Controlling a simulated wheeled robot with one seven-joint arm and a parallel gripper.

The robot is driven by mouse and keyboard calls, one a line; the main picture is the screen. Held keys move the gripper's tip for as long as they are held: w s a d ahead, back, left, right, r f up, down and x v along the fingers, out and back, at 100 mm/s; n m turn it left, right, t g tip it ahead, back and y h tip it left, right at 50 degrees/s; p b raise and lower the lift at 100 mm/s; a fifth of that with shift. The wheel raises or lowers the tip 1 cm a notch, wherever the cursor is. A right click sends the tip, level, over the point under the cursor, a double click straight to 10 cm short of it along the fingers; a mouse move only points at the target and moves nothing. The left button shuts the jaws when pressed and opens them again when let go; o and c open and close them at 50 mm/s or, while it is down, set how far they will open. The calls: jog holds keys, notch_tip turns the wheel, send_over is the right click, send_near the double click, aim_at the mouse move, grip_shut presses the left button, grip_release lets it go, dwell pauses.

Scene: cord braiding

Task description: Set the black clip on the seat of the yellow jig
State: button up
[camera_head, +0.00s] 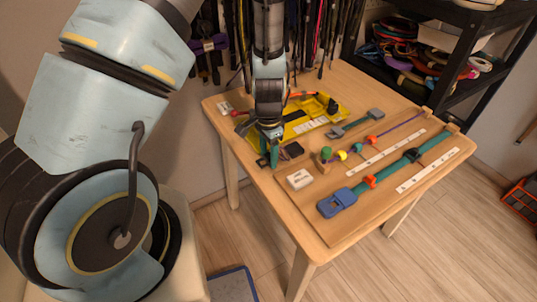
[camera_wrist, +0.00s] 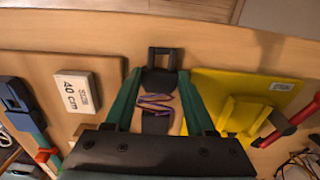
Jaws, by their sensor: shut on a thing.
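The black clip (camera_wrist: 158,82), a dark buckle with a square loop at its top end, lies between my green fingers in the wrist view. A purple cord lies zigzag across its lower part. My gripper (camera_wrist: 160,78) is shut on the clip, one finger at each side. In the head view my gripper (camera_head: 270,158) is low at the table's near left edge, and the dark clip (camera_head: 292,150) shows beside the fingers. The yellow jig (camera_head: 262,132) lies just behind the gripper; in the wrist view the jig (camera_wrist: 225,85) is right of the fingers. My arm hides part of it.
A white box marked 40 cm (camera_head: 300,179) stands close to the gripper. A teal strap with a blue buckle (camera_head: 337,203) lies on the board at the right. A grey buckle (camera_head: 375,114) and small coloured pieces lie mid-table. A red-handled tool (camera_wrist: 290,122) lies by the jig.

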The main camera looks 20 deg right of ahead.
jog(key=shift+r+p, duration=1.55)
jog(key=shift+r, duration=0.6)
jog(key=shift+w, duration=0.1)
jog(key=shift+w+a+b, duration=0.25)
jog(key=shift+w+a, duration=0.2)
jog(key=shift+w, duration=1.75)
jog(key=shift+w+a+b, duration=0.25)
jog(key=shift+w+a, duration=0.2)
jog(key=shift+w, duration=1.7)
jog(key=shift+w+a+b, duration=0.25)
jog(key=shift+w+a, duration=0.2)
jog(key=shift+w, duration=1.75)
jog(key=shift+d, duration=0.15)
jog(key=shift+w+d, duration=0.2)
jog(key=shift+d, duration=0.85)
jog(key=shift+w+d, duration=0.25)
jog(key=shift+d, duration=0.75)
jog(key=shift+w+d, duration=0.2)
jog(key=shift+d, duration=0.85)
jog(key=shift+f+b, duration=0.5)
jog(key=shift+b, duration=0.15)
jog(key=shift+f, duration=0.35)
